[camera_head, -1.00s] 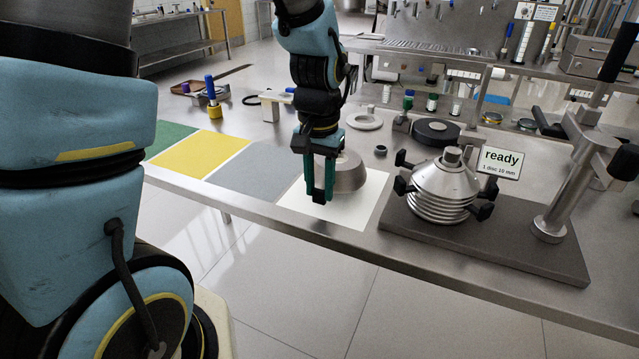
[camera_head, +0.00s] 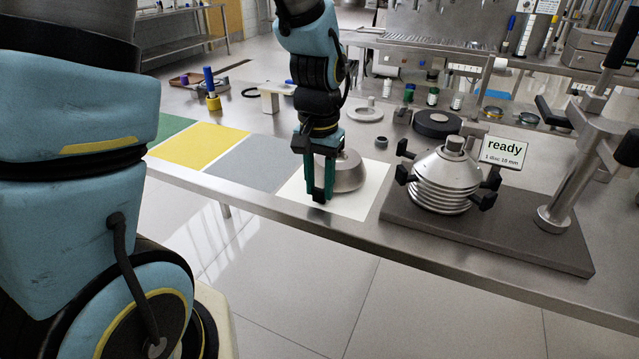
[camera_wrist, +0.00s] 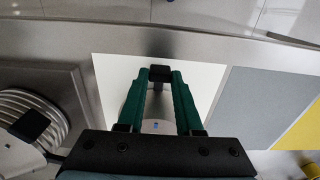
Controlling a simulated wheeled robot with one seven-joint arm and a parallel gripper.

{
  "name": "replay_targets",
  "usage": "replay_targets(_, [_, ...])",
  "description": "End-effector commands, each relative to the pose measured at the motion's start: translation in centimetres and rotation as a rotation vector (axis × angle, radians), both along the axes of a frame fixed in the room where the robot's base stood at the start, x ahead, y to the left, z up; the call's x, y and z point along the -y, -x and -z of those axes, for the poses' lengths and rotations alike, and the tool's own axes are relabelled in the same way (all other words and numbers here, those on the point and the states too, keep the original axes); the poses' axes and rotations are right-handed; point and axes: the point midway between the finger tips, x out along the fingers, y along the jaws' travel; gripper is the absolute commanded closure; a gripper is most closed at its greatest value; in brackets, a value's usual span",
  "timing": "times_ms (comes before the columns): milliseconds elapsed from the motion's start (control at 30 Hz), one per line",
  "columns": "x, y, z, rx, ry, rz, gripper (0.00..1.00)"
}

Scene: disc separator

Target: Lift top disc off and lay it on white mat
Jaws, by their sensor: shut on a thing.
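My gripper (camera_head: 319,193) is shut on the top disc (camera_head: 350,173), a grey metal cone, at its near-left edge. The disc is over the white mat (camera_head: 352,208), on it or very close above it; I cannot tell which. In the wrist view the green fingers close on a black tab (camera_wrist: 159,74), and the disc (camera_wrist: 156,127) is mostly hidden behind the gripper body. The white mat (camera_wrist: 207,78) spreads around the fingers. The remaining disc stack (camera_head: 440,190), with black side knobs, stands on a dark base plate to the right.
A sign (camera_head: 504,152) reading "ready" stands behind the stack, and a metal post (camera_head: 556,212) rises at the right. Grey (camera_head: 250,163) and yellow (camera_head: 199,145) mats lie left of the white one. A black ring (camera_head: 437,124) lies behind. The table's front edge is close.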

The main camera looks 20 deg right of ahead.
Motion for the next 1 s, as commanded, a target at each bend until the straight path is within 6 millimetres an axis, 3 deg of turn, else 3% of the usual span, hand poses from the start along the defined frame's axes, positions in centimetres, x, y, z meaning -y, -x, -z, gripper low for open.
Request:
replay_targets(467, [0.02,-0.02,0.66,0.001,0.001,0.000,1.00])
replay_targets(500, [0.02,-0.02,0.60,0.001,0.001,0.000,0.61])
replay_targets(767, [0.01,-0.01,0.60,0.000,0.000,0.000,0.32])
replay_targets(1000, [-0.02,0.02,0.62,-0.001,-0.001,0.000,0.31])
